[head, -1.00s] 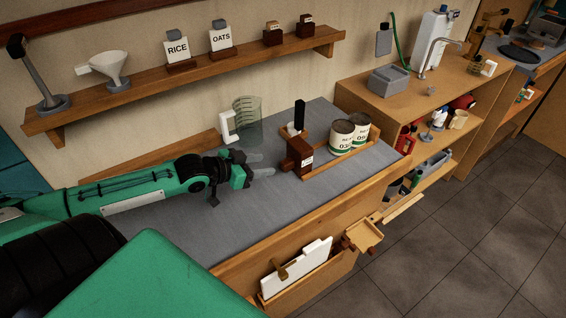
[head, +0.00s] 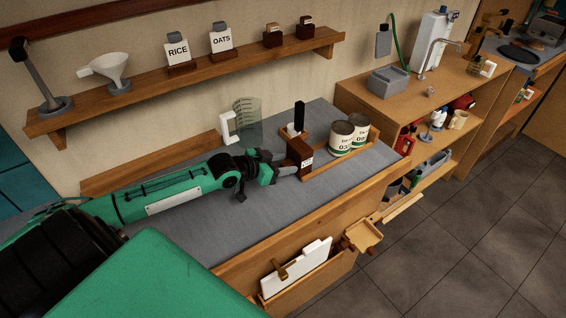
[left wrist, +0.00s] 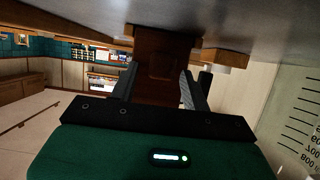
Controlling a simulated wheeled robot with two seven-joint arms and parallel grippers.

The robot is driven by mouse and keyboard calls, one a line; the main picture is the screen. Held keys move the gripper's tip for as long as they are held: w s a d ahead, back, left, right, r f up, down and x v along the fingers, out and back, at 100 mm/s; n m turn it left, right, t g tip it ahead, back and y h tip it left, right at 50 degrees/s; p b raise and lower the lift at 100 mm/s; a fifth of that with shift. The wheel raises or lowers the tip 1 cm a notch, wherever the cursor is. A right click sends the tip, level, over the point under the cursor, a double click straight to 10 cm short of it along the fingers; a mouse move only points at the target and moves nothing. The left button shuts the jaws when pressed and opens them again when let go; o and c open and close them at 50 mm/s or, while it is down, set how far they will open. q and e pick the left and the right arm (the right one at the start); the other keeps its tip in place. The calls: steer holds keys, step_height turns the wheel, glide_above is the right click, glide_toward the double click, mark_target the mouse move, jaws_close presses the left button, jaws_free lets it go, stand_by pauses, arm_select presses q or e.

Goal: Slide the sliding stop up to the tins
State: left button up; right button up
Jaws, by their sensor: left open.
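The sliding stop, a dark brown block with a white label (head: 300,155), stands upright at the left end of a wooden rack (head: 340,163) on the grey worktop. Two white-and-green tins (head: 342,139) (head: 359,130) stand in the rack to its right, with a gap between stop and tins. My left gripper (head: 286,170) is open at the stop's left side. In the left wrist view the brown block (left wrist: 160,55) shows between and beyond the two fingers; whether they touch it I cannot tell. My right gripper is not in view.
A clear measuring jug with a white handle (head: 247,121) stands behind the gripper. A black upright object (head: 299,116) stands just behind the stop. A wall shelf (head: 215,70) holds jars and a funnel. The worktop in front of the arm is clear.

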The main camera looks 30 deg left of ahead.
mark_target(312, 150)
arm_select(q)
jaws_close()
steer(key=shift+w+d, duration=0.2)
steer(key=shift+w, duration=0.2)
steer(key=w+d, duration=0.1)
steer(key=w, duration=0.2)
steer(key=w+d+b, duration=0.1)
steer(key=w, duration=0.1)
steer(key=w+d, duration=0.1)
steer(key=w, duration=0.2)
steer(key=shift+w+d+b, duration=0.3)
steer(key=shift+w, duration=0.05)
steer(key=shift+r, duration=0.1)
jaws_free()
steer(key=shift+w, duration=0.1)
steer(key=shift+d, duration=0.1)
